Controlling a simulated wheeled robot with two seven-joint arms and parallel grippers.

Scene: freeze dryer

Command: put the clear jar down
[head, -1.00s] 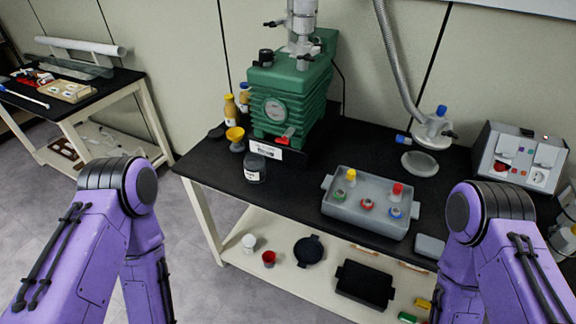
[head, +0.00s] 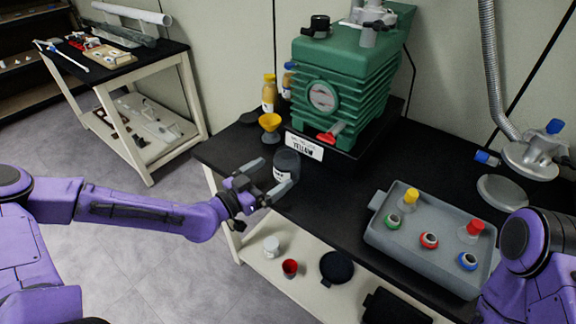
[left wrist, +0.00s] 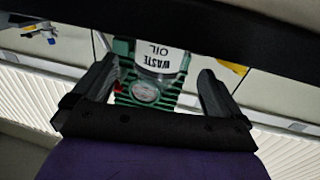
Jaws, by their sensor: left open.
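The clear jar (head: 287,165), dark inside with a white label, stands upright on the black bench top near its left front edge. In the left wrist view the jar (left wrist: 160,58) shows a "WASTE OIL" label, upside down, between the two fingers in the picture. My left gripper (head: 268,178) is open in front of the jar, its fingertips spread to either side and close to it. I cannot tell whether a finger touches it. My right arm shows at the lower right, but its gripper is out of view.
A green pump (head: 345,85) stands behind the jar, with a yellow funnel (head: 270,122) to the left. A grey tray (head: 420,250) with several coloured-cap vials sits to the right. Cups and black pans lie on the lower shelf. Bare bench top lies between jar and tray.

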